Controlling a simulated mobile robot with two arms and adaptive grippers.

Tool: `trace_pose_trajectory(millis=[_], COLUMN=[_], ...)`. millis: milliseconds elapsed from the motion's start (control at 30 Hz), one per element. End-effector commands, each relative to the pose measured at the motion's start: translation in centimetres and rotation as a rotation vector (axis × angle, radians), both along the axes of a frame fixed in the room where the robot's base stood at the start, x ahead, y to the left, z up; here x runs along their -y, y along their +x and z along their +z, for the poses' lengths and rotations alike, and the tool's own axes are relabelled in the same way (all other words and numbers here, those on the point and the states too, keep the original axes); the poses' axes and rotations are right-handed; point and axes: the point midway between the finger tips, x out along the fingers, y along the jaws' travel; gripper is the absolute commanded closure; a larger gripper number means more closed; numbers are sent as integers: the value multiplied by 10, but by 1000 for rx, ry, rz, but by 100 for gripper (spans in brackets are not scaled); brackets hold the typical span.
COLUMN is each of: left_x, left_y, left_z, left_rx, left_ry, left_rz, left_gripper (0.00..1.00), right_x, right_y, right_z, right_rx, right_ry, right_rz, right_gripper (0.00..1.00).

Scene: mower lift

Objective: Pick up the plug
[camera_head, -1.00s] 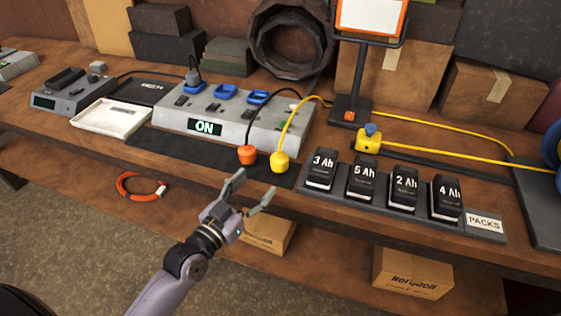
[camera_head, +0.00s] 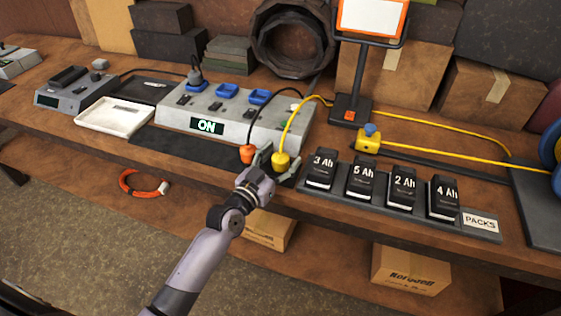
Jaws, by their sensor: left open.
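A yellow plug (camera_head: 281,160) on a yellow cable and an orange plug (camera_head: 247,154) on a black cable stand side by side at the front of the black mat (camera_head: 185,146). My left gripper (camera_head: 276,166) is open at the yellow plug, one finger on each side of it. The left finger lies between the two plugs. Contact with the yellow plug cannot be told. My right gripper is not in view.
A grey power strip (camera_head: 235,121) reading ON, with blue sockets, stands behind the plugs. Black battery packs (camera_head: 362,180) stand close on the right. A yellow inline connector (camera_head: 368,141) lies farther back. A white tray (camera_head: 114,118) is left. An orange ring (camera_head: 143,184) lies below.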

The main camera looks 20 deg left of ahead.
Motion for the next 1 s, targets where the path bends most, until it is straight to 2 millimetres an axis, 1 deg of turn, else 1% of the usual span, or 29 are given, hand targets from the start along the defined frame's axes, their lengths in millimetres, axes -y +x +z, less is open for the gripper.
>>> trace_pose_trajectory(millis=[67, 167, 900, 1000], left_x=[0, 0, 0, 0], left_y=[0, 0, -1, -1], left_z=[0, 0, 0, 0], left_rx=[0, 0, 0, 1], left_ry=[0, 0, 0, 0], left_rz=[0, 0, 0, 1], left_gripper=[38, 44, 93, 93], right_x=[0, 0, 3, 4], right_y=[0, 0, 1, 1], right_z=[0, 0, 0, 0], right_rx=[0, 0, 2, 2], right_ry=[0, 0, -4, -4], right_rz=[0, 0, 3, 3], right_gripper=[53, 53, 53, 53])
